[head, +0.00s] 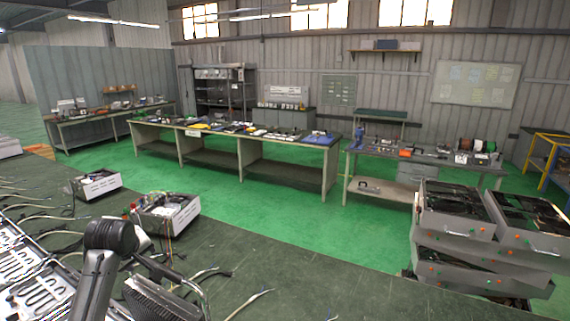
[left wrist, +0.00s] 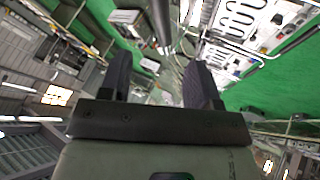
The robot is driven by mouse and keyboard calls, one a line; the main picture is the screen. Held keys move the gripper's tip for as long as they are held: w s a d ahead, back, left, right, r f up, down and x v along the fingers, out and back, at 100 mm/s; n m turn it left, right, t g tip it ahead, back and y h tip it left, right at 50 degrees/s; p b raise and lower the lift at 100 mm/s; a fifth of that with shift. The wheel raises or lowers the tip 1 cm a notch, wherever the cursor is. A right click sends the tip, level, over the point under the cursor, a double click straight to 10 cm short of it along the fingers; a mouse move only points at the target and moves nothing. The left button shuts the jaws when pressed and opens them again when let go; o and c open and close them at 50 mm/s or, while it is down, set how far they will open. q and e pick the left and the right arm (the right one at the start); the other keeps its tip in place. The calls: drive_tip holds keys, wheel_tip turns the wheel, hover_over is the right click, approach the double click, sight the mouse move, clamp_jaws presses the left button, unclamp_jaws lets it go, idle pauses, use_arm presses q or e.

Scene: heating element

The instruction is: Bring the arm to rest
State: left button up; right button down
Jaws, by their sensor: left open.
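My left gripper (left wrist: 160,66) shows in the left wrist view with its two dark fingers spread apart. Nothing is held between them, and the blurred background behind them is tilted. My left arm (head: 110,238) comes up from the lower left of the head view, with a dark rounded joint and a grey link. Its gripper cannot be made out clearly there. A panel with serpentine heating elements (head: 22,262) lies at the lower left of the head view. Similar heating elements (left wrist: 238,22) show at the upper right of the left wrist view. My right gripper is in neither view.
A dark green work surface (head: 290,290) fills the front, with loose wires (head: 250,300). Two open white units (head: 168,214) (head: 95,185) stand at its left. Stacked grey drawer units (head: 455,215) stand at the right. Benches (head: 335,165) stand beyond the green floor.

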use_arm(q)
drive_tip(key=s+d+r+m+t, duration=0.2)
drive_tip(key=r+m, duration=0.1)
drive_tip(key=r, duration=0.2)
drive_tip(key=s+d+r+m+t+y, duration=0.1)
drive_tip(key=s+r+m+t, duration=0.15)
drive_tip(key=r, duration=0.25)
drive_tip(key=s+d+r+m+t, duration=0.1)
drive_tip(key=d+r+m, duration=0.15)
drive_tip(key=r, duration=0.35)
drive_tip(key=s+d+f+m+t+p, duration=0.1)
drive_tip(key=s+d+f+m, duration=0.15)
drive_tip(key=s, duration=0.25)
drive_tip(key=s+d+f+g+h+p, duration=0.1)
drive_tip(key=s+d+f+g+p, duration=0.1)
drive_tip(key=s+f, duration=0.9)
drive_tip(key=s+d+f+m+g+h+p, duration=0.1)
drive_tip(key=s+d+f+g+p, duration=0.2)
drive_tip(key=s+f, duration=0.9)
drive_tip(key=s+d+f+m+g+h+p, duration=0.1)
drive_tip(key=s+d+f+g, duration=0.3)
drive_tip(key=s+f, duration=0.8)
drive_tip(key=s+g+p, duration=0.1)
drive_tip(key=s, duration=0.4)
drive_tip(key=shift+s+d, duration=0.15)
